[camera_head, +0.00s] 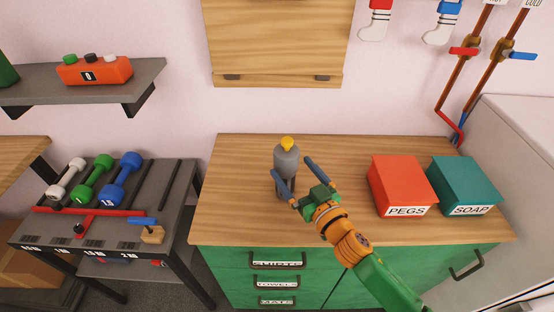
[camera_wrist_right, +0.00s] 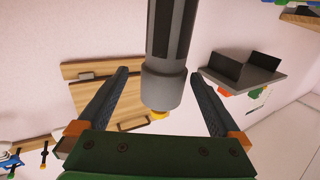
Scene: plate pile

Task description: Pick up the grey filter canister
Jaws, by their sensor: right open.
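The grey filter canister (camera_head: 287,160) stands upright on the wooden counter top and has a yellow cap on top. My right gripper (camera_head: 291,166) is open at the canister, with one blue-grey finger on each side of it in the head view. In the right wrist view the canister (camera_wrist_right: 166,60) shows between the two fingers of the gripper (camera_wrist_right: 160,73), with a gap on both sides. The lower part of the canister is partly hidden by a finger in the head view. My left gripper is in neither view.
A red PEGS box (camera_head: 400,180) and a teal SOAP box (camera_head: 464,180) stand on the counter (camera_head: 235,200) to the right. The counter left of the canister is clear. A wooden board (camera_head: 278,40) hangs on the wall behind. A dumbbell rack (camera_head: 150,195) stands at the left.

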